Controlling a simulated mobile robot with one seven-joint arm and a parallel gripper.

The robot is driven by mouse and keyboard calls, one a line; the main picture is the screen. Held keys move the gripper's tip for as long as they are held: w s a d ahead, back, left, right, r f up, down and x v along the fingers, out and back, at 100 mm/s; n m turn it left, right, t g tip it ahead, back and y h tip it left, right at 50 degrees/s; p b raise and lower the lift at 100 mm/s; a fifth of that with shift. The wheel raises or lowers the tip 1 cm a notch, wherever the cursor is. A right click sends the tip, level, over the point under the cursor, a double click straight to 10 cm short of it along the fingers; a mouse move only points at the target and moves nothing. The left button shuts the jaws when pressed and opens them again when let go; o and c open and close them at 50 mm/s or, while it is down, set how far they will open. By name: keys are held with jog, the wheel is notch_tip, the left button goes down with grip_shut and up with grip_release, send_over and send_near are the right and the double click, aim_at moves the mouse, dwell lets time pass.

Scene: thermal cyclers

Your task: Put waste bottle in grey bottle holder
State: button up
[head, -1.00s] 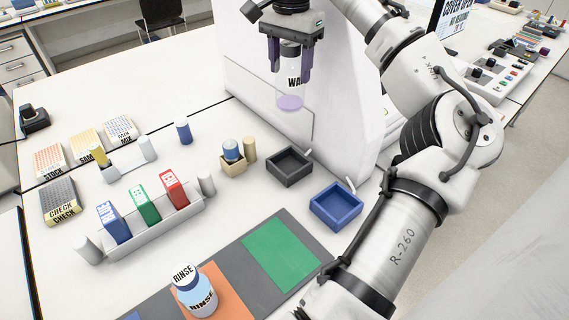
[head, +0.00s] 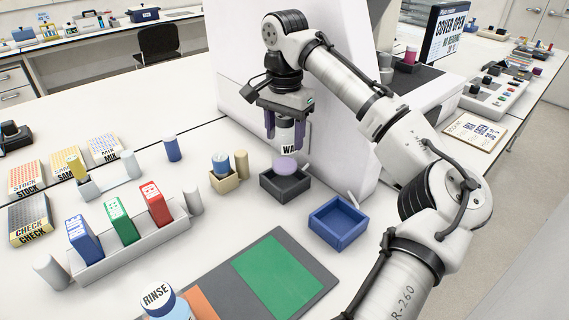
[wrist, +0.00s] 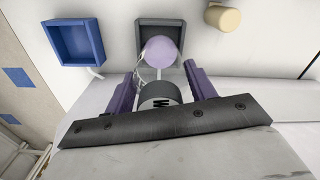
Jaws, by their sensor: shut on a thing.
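The waste bottle (head: 287,146) is a clear bottle with a white label reading "WA" and a pale purple bottom. My gripper (head: 286,128) is shut on it, with purple fingers on either side. The grey bottle holder (head: 271,189) is a dark square open box on the table. In the head view the bottle's purple end overlaps the holder's back part. In the wrist view the bottle (wrist: 160,93) points toward the grey holder (wrist: 143,27), its purple end covering much of the opening. I cannot tell whether the bottle touches the holder.
A blue square holder (head: 338,222) stands right of the grey one. A small beige holder (head: 223,180) with a blue-capped vial and a tan cylinder (head: 242,164) stand to its left. A white machine wall (head: 335,120) rises close behind. A rinse bottle (head: 165,303) is in front.

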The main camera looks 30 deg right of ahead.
aim_at(285, 151)
jog(key=shift+f+b, duration=1.95)
jog(key=shift+f, duration=0.45)
jog(key=shift+f, duration=0.1)
jog(key=o, duration=1)
notch_tip(285, 151, up, 12)
jog(key=shift+r+p, duration=0.15)
jog(key=shift+p, duration=0.15)
